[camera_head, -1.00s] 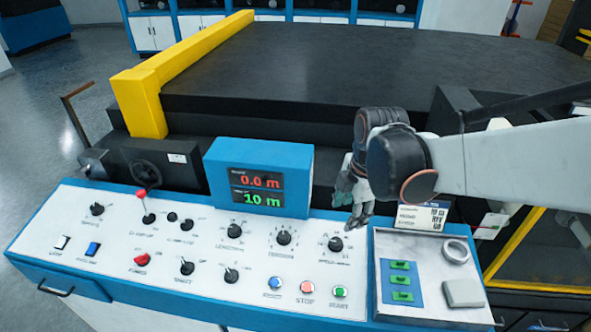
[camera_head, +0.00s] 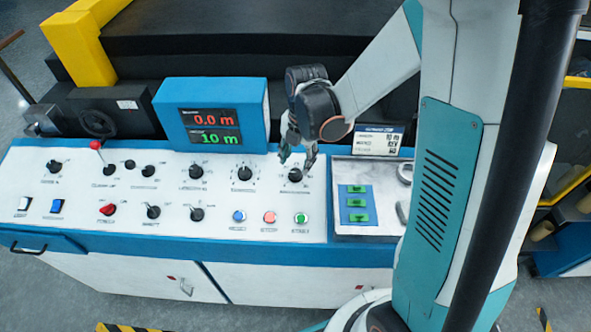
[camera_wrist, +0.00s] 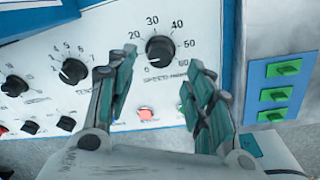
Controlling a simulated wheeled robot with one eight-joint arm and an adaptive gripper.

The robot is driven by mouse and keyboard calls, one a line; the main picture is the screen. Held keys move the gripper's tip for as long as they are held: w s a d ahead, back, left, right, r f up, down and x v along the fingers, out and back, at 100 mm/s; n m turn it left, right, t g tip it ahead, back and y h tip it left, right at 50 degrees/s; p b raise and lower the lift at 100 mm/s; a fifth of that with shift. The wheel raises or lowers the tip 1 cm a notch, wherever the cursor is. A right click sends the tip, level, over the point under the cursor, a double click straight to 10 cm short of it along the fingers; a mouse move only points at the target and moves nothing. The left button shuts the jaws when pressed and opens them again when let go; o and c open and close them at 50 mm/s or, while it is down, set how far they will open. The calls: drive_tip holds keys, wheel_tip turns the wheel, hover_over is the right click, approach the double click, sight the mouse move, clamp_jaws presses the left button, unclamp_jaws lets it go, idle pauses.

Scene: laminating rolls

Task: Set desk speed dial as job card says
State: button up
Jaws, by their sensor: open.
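The speed dial (camera_head: 295,175) is a black knob at the right end of the upper row on the white control desk (camera_head: 265,193). In the wrist view the speed dial (camera_wrist: 159,50) has numbers around it, 20 to 60 readable and a 0 below left. I cannot tell its setting for sure. My gripper (camera_head: 299,155) is open and empty just behind and above the dial. In the wrist view its fingers (camera_wrist: 160,68) stand on both sides of the dial, apart from it. The job card (camera_head: 381,141) stands behind the desk's right end; its text is too small to read.
A blue display (camera_head: 212,117) reads 0.0 m and 10 m. The tension dial (camera_head: 245,174) is close on the left. Blue, red and green buttons (camera_head: 269,217) lie in front. A grey tray (camera_head: 345,228) with green pieces (camera_head: 356,203) is at the right.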

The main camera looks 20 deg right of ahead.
sight(295, 172)
wheel_tip(295, 172, down, 5)
drive_tip(key=shift+w+a+f+b, duration=0.1)
drive_tip(key=shift+w+a+b, duration=0.05)
drive_tip(key=shift+b, duration=0.25)
drive_tip(key=c, duration=1.1)
